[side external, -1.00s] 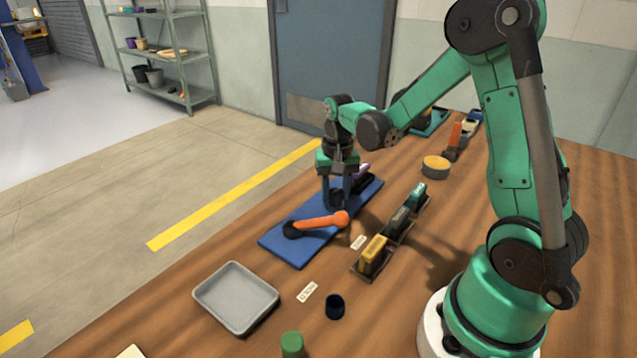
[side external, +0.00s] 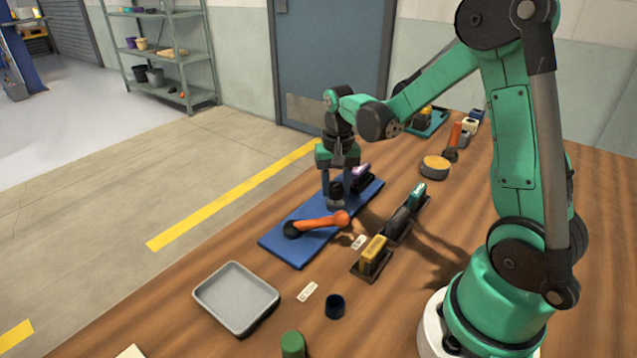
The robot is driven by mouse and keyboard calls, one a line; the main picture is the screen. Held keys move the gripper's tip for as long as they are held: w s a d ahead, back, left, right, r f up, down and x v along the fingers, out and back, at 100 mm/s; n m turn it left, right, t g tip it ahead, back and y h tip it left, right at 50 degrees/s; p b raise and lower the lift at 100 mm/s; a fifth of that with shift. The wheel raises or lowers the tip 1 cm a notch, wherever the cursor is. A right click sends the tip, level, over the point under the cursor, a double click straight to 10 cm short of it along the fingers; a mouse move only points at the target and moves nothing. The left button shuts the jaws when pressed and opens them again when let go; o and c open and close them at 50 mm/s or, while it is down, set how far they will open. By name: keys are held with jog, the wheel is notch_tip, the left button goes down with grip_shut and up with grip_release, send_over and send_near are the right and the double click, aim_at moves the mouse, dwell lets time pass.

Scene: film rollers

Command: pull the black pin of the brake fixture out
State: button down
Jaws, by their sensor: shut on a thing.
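The brake fixture has a flat blue base (side external: 302,251) on the wooden table. An orange lever (side external: 320,221) with a black round end (side external: 291,229) lies across it. The black pin (side external: 336,188) shows between the fingers of my gripper (side external: 337,194), which points straight down and is shut on it. A dark round piece (side external: 336,203) of the fixture is just below the fingertips. I cannot tell whether the pin's lower end is clear of it. A purple and black part (side external: 361,175) stands on the far end of the base.
Blocks in yellow (side external: 373,249), black (side external: 398,221) and teal (side external: 417,195) stand in holders to the right. An empty grey tray (side external: 237,297) and a dark cup (side external: 335,306) are nearer. A round tan-topped piece (side external: 435,166) sits farther back.

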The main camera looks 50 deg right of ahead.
aim_at(335, 186)
jog(key=shift+r, duration=0.15)
jog(key=shift+c, duration=2.4)
grip_release()
jog(key=shift+r, duration=2.8)
jog(key=shift+a, duration=0.1)
